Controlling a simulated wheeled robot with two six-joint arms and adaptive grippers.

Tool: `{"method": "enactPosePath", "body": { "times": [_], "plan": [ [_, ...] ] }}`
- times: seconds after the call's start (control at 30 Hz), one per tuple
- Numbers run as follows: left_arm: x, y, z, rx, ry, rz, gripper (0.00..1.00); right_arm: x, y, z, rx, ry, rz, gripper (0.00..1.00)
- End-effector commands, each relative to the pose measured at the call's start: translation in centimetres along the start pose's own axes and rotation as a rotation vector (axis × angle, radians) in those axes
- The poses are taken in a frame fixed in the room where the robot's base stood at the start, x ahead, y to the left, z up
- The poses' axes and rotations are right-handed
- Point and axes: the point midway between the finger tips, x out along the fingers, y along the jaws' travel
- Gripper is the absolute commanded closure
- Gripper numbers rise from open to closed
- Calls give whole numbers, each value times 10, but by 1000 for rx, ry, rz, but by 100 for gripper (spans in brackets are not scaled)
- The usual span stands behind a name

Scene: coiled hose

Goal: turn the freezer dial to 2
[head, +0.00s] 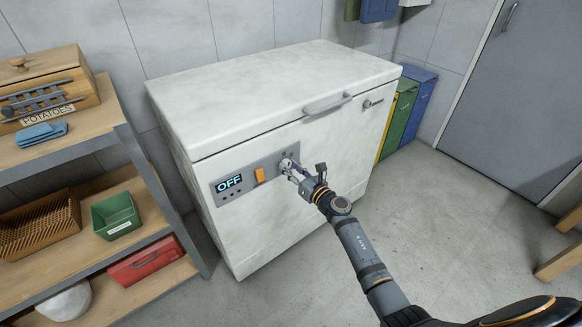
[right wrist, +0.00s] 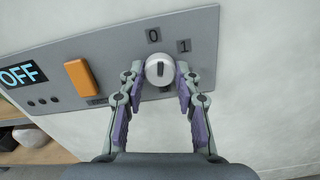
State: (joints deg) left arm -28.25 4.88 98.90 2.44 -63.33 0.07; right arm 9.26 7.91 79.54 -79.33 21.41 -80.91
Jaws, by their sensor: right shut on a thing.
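The freezer dial (right wrist: 160,70) is a round, light grey knob on the grey control panel (right wrist: 120,52). Its dark pointer mark points roughly up, towards the printed 0 (right wrist: 153,35). A printed 1 (right wrist: 184,46) sits to the right of the 0; no 2 can be read. The dial also shows in the head view (head: 286,163), partly covered by my gripper. My right gripper (right wrist: 159,78) is shut on the dial, one finger on each side. The white chest freezer (head: 275,95) has its lid shut, and its display (head: 229,183) reads OFF. My left gripper is not in view.
An orange switch (right wrist: 81,77) sits left of the dial on the panel. A shelf unit (head: 120,135) with boxes and bins stands left of the freezer. Green and blue bins (head: 413,105) stand to the right. The floor (head: 440,215) in front is mostly clear.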

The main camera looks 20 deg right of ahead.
Motion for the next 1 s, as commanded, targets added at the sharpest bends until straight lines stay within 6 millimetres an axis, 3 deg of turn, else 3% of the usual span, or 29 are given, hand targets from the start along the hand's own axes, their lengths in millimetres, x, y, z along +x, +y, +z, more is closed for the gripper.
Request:
{"method": "enactPosePath", "body": {
  "times": [0.63,1.0],
  "plan": [
    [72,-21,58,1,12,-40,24,0,0,2,611,2,-2,99],
    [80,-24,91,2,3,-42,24,0,0,2,963,2,-3,99]
  ]
}}
